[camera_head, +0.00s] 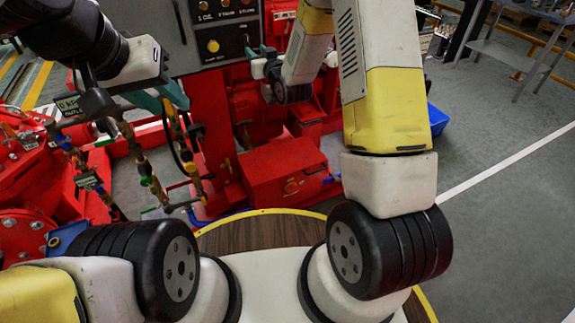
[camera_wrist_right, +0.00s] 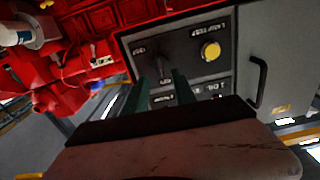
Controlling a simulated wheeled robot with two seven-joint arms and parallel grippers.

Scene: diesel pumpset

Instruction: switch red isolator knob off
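The grey control box (camera_head: 240,12) stands at the top middle of the head view, with a dark switch panel (camera_head: 226,40) and a yellow knob (camera_head: 213,46). The yellow knob also shows in the right wrist view (camera_wrist_right: 210,51). My right gripper (camera_head: 258,52) is at the right edge of that panel. In the right wrist view its two teal fingers (camera_wrist_right: 160,86) are apart, pointing at the panel, with a small dark shape between the tips. I cannot make out a red knob; the fingers may hide it. My left gripper (camera_head: 162,96) is left of and below the box, by the pipework.
A red box (camera_head: 285,173) and red engine parts stand below the panel. Pipes and valves (camera_head: 150,180) crowd the left side. A black handle (camera_wrist_right: 258,82) is on the grey door in the right wrist view. Floor at the right is open, with a blue bin (camera_head: 437,119).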

